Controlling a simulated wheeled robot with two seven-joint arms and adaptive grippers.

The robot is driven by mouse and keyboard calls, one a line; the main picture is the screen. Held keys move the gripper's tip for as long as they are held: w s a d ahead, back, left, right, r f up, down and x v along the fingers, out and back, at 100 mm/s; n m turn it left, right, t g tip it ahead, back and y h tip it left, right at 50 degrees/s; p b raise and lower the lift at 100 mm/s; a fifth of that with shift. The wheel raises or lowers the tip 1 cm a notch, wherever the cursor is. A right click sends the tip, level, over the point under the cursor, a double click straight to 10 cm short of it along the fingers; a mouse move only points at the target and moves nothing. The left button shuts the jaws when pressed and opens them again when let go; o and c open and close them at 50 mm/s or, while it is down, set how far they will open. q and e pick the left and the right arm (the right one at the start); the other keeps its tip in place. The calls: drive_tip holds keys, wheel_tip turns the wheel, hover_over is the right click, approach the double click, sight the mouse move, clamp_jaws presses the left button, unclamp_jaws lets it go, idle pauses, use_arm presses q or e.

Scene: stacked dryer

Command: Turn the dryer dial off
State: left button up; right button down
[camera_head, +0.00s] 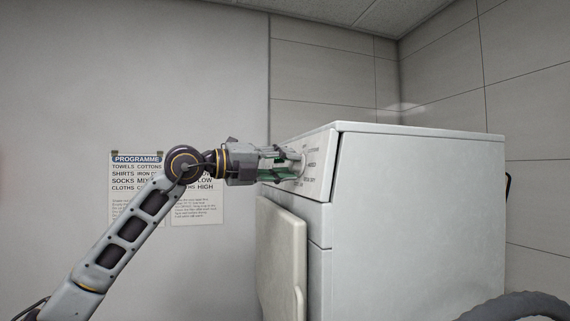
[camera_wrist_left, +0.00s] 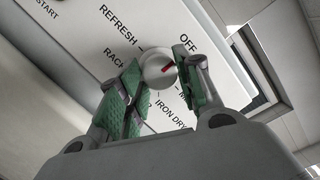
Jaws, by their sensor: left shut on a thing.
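The white dryer (camera_head: 415,215) stands right of centre in the head view, its control panel (camera_head: 318,170) facing left. My left gripper (camera_head: 290,164) reaches in from the left and is at the panel. In the left wrist view the round white dial (camera_wrist_left: 155,67) sits between the green-padded fingers of my left gripper (camera_wrist_left: 158,68), which is shut on it. My right gripper is not in view.
A pale dryer door (camera_head: 280,260) is below the panel. A programme notice (camera_head: 138,205) hangs on the wall behind my left arm. The panel also carries the REFRESH label (camera_wrist_left: 118,24) and IRON DRY label (camera_wrist_left: 167,117). A tiled wall (camera_head: 530,110) stands to the right.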

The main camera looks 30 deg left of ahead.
sight(291, 165)
use_arm(q)
drive_tip(key=o, duration=1.1)
drive_tip(key=shift+c, duration=0.2)
drive_tip(key=shift+s+a, duration=0.15)
drive_tip(key=shift+a, duration=0.05)
drive_tip(key=shift+s+a+f, duration=0.1)
drive_tip(key=shift+s+a, duration=0.15)
drive_tip(key=shift+s, duration=0.05)
drive_tip(key=shift+v, duration=1.15)
drive_tip(key=shift+s+a, duration=0.1)
drive_tip(key=shift+s, duration=0.3)
drive_tip(key=shift+s+a, duration=0.2)
drive_tip(key=shift+s, duration=0.1)
drive_tip(key=shift+s+a, duration=0.2)
drive_tip(key=shift+s, duration=0.1)
